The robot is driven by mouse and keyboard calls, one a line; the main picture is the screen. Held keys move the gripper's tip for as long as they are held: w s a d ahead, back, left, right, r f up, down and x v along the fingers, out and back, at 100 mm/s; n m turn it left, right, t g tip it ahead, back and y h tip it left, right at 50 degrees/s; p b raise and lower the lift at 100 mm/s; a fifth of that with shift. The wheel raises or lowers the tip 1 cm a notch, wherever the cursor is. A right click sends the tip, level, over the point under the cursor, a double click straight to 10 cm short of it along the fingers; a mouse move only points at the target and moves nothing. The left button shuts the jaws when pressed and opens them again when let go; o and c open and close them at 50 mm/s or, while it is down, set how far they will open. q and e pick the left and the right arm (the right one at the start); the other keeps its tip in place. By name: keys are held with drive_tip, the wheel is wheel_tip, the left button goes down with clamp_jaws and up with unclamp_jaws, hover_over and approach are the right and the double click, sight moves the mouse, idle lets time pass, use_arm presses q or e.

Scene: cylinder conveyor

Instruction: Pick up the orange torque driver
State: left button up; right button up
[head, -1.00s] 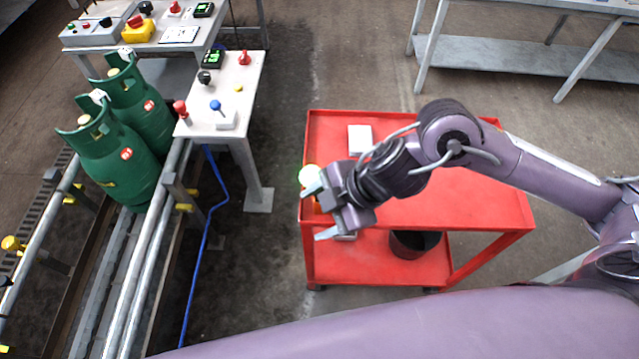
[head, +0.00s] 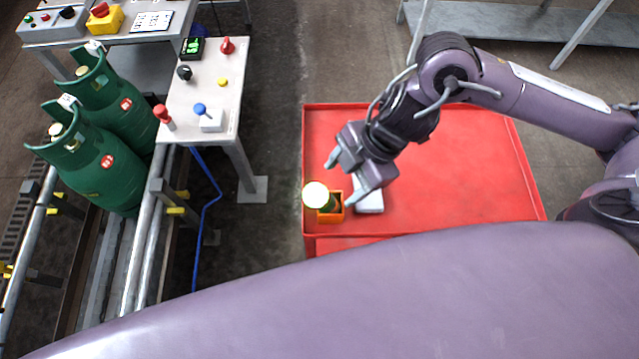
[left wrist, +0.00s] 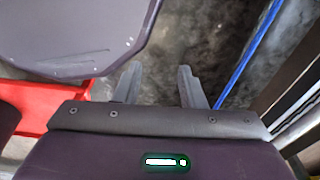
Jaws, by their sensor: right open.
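The orange torque driver (head: 330,212) appears to be the small orange, block-like thing at the left end of the red cart. It has a dark green part and a pale, glowing round top (head: 316,195). My right gripper (head: 345,180) is open and empty, with its two fingers spread just above and right of it in the head view. One fingertip is close to the orange part; I cannot tell if they touch. My left gripper (left wrist: 158,84) shows in the left wrist view with its fingers apart and nothing between them. My left gripper is not in the head view.
The red cart (head: 450,180) has a wide clear top. A small whitish box (head: 370,200) lies right of the orange thing. To the left stand a control table (head: 212,90) and green gas cylinders (head: 100,165) on a conveyor. A grey bench (head: 500,30) stands behind.

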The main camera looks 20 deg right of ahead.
sight(330, 194)
drive_tip(key=x, duration=0.3)
drive_tip(key=shift+s+a+f+p, duration=0.1)
drive_tip(key=shift+s+f+p, duration=0.15)
drive_tip(key=shift+f, duration=0.2)
drive_tip(key=x, duration=0.2)
drive_tip(key=shift+w+f, duration=0.25)
drive_tip(key=shift+f, duration=0.05)
drive_tip(key=shift+w+a+f, duration=0.1)
drive_tip(key=shift+f, duration=0.2)
use_arm(q)
drive_tip(key=shift+s+r, duration=0.35)
drive_tip(key=shift+s, duration=0.5)
use_arm(e)
clamp_jaws()
